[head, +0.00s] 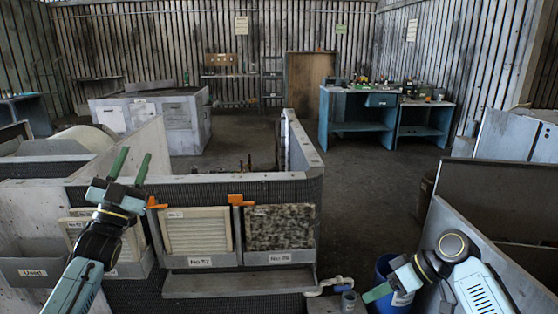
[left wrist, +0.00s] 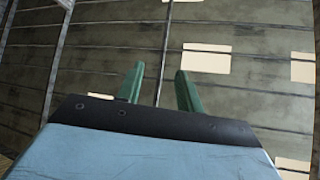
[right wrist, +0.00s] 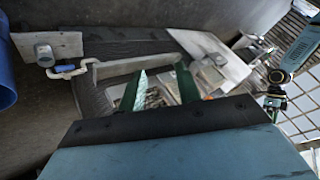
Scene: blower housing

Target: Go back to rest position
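My left gripper (head: 134,156) points upward in front of the left part of the blower housing (head: 185,182). Its two green fingers are apart with nothing between them; the left wrist view also shows the empty gap (left wrist: 158,82). My right gripper (head: 368,296) is low at the right, beside a blue bin (head: 384,268), pointing left. Its fingers overlap in the head view, but the right wrist view shows them apart and empty (right wrist: 160,78). A clean pale filter (head: 196,231) and a dark, speckled filter (head: 280,227) stand upright in labelled slots of the housing.
Orange latches (head: 240,200) sit above the filters. A grey bin marked "Used" (head: 33,272) is at the left, behind my left arm. A white pipe (head: 328,285) is near my right gripper. A grey panel (head: 480,245) stands at the right. Open floor (head: 370,190) lies beyond.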

